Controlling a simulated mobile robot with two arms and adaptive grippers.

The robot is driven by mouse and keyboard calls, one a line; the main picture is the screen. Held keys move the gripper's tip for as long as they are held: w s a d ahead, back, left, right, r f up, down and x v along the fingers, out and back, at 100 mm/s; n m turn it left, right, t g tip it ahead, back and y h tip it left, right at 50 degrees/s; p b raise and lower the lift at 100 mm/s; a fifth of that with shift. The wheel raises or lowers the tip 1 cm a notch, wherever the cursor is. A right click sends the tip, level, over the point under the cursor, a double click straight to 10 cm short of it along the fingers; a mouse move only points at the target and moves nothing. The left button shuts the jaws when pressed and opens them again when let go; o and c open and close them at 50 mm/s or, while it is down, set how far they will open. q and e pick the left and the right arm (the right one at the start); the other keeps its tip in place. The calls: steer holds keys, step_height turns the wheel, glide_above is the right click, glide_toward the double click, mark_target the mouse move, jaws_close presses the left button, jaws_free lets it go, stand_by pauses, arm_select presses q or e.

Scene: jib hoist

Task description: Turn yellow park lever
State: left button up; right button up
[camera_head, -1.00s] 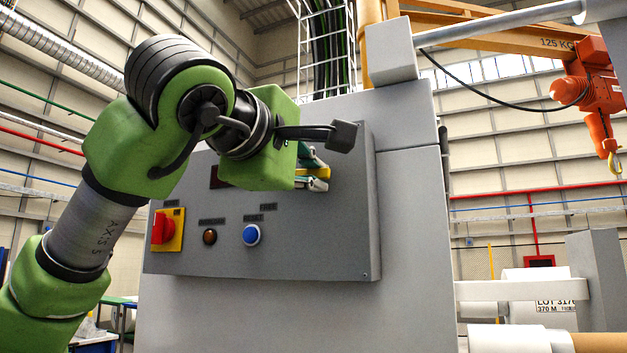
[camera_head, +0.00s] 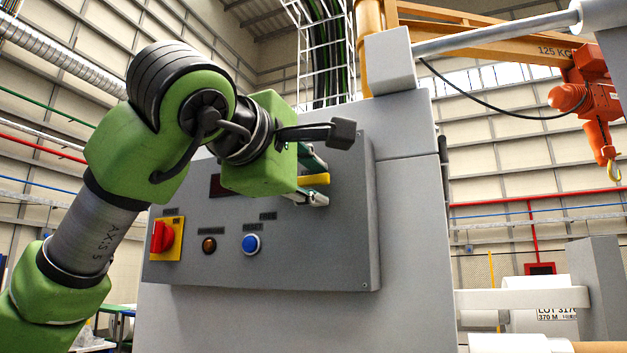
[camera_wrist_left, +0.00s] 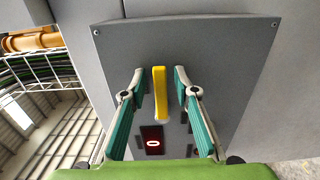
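The yellow park lever (camera_head: 315,180) shows in the head view beyond my left wrist, on the grey panel. In the left wrist view the lever (camera_wrist_left: 160,95) is a straight yellow bar. My left gripper (camera_wrist_left: 156,74) is open, with one finger on each side of the lever. A gap shows between the lever and each finger, so neither appears to touch it. In the head view my left gripper (camera_head: 312,178) is partly hidden behind my green wrist. My right gripper is in no view.
The grey control panel (camera_head: 330,255) carries a red rotary switch (camera_head: 162,237), an amber lamp (camera_head: 209,245), and a blue button (camera_head: 251,244). A red display (camera_wrist_left: 152,142) shows below the lever in the wrist view. An orange hoist (camera_head: 590,90) hangs at right.

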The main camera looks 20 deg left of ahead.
arm_select(q)
steer(key=s, duration=1.2)
steer(key=shift+a, duration=0.2)
